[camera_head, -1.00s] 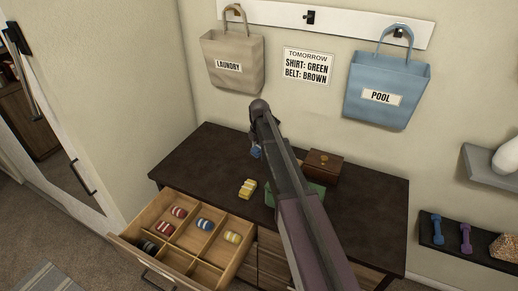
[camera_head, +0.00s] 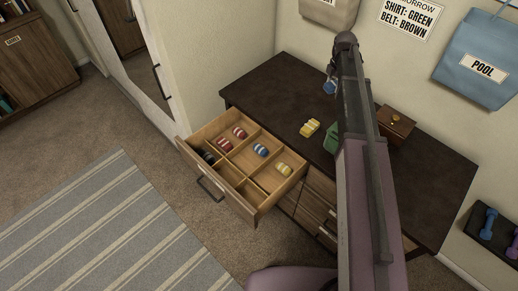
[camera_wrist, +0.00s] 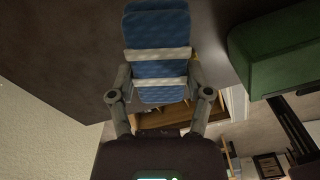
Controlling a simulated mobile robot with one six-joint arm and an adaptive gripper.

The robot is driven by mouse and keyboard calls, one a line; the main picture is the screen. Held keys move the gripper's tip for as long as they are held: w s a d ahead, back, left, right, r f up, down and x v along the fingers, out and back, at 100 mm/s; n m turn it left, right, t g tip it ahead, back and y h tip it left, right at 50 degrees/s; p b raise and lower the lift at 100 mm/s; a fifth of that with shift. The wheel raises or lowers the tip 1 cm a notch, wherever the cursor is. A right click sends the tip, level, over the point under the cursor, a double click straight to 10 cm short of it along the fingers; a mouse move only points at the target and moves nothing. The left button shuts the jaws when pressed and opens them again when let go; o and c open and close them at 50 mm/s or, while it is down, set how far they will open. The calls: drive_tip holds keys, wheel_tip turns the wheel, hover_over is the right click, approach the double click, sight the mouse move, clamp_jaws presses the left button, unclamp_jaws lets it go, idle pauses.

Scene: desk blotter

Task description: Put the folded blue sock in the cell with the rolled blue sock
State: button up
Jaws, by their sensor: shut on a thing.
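My gripper (camera_wrist: 160,97) is shut on the folded blue sock (camera_wrist: 158,35), which has white stripes. In the head view the folded blue sock (camera_head: 329,86) hangs from my gripper above the dark dresser top, mostly behind my arm. The rolled blue sock (camera_head: 261,150) lies in a middle cell of the open divided drawer (camera_head: 217,190), below and to the left of my gripper. Red rolled socks (camera_head: 239,132) lie in cells at the back left, a yellow rolled sock (camera_head: 283,169) in a cell to the right, and dark ones (camera_head: 208,156) at the left.
A folded yellow sock (camera_head: 310,128) and a green thing (camera_head: 332,138), partly hidden by my arm, lie on the dresser top (camera_head: 278,92). A brown box (camera_head: 396,121) stands at the right. A front drawer cell (camera_head: 229,171) looks empty.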

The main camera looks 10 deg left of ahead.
sight(334, 84)
wheel_tip(334, 84, up, 12)
drive_tip(key=p, duration=1.1)
drive_tip(key=shift+r, duration=0.25)
drive_tip(key=shift+s, duration=0.15)
